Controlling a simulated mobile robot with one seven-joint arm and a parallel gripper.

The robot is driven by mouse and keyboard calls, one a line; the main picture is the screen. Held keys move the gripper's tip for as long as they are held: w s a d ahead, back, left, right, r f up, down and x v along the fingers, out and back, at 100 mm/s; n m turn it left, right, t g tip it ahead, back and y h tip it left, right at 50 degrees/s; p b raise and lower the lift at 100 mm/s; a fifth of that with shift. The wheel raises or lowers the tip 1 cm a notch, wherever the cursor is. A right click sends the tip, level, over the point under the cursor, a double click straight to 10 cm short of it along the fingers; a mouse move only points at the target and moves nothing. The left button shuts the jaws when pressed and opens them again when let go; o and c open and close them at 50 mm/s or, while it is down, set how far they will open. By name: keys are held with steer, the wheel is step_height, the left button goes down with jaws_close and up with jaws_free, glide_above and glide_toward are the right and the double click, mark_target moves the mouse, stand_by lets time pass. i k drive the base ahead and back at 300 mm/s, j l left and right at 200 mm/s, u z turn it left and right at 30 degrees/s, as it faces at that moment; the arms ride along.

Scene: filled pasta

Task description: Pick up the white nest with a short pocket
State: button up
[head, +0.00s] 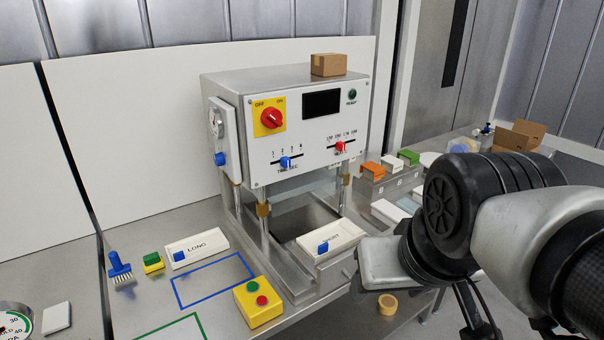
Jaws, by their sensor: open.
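A white nest (345,234) with a blue knob lies at the front of the press, beside its open well. Its label is small and hard to read, possibly SHORT. A second white nest (214,240), marked LONG, also with a blue knob, lies on the bench to the left of the press. I cannot make out the pocket in either one. My arm comes in from the right, and its grey end part is just right of the nest on the press, partly overlapping the view there.
The press (290,140) has a red switch and posts at its front. A yellow button box (257,312) stands before it. A blue brush (120,268) and a green-yellow block (153,263) are at left. Orange, white and green pieces stand on a rack (372,187) behind my arm.

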mark_target(332, 235)
steer(key=i+l+u, duration=0.6)
steer(key=l+u, duration=0.15)
steer(key=i+l+u, duration=0.1)
steer(key=l+u, duration=0.15)
steer(key=l, duration=0.25)
